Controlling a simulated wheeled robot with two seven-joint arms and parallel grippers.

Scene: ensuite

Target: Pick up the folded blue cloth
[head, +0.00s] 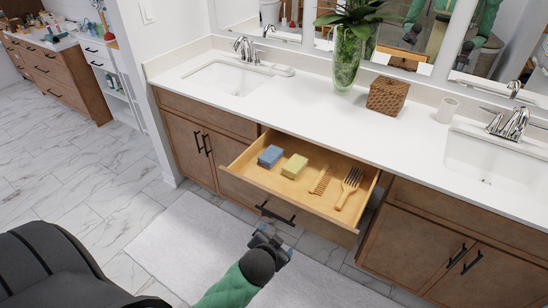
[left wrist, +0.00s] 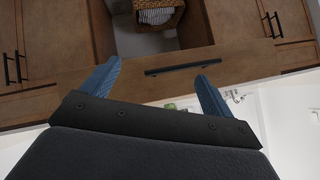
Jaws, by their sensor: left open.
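The folded blue cloth (head: 270,156) lies in the left part of an open wooden drawer (head: 338,228) under the vanity counter. A folded yellow cloth (head: 294,166) lies just right of it, with a small gap. My left gripper (head: 268,236) is outside the drawer, in front of and below its black handle, apart from the cloth. In the left wrist view its two blue fingers (left wrist: 156,88) are spread and empty, facing the drawer front. The blue cloth does not show in that view. My right gripper is not in view.
A comb (head: 321,180) and a brush (head: 350,188) lie in the drawer's right part. The counter (head: 300,100) above holds a plant vase (head: 347,60) and a woven box (head: 388,95). A wicker basket (left wrist: 158,14) sits in the nook below. A pale rug (head: 190,240) covers the floor.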

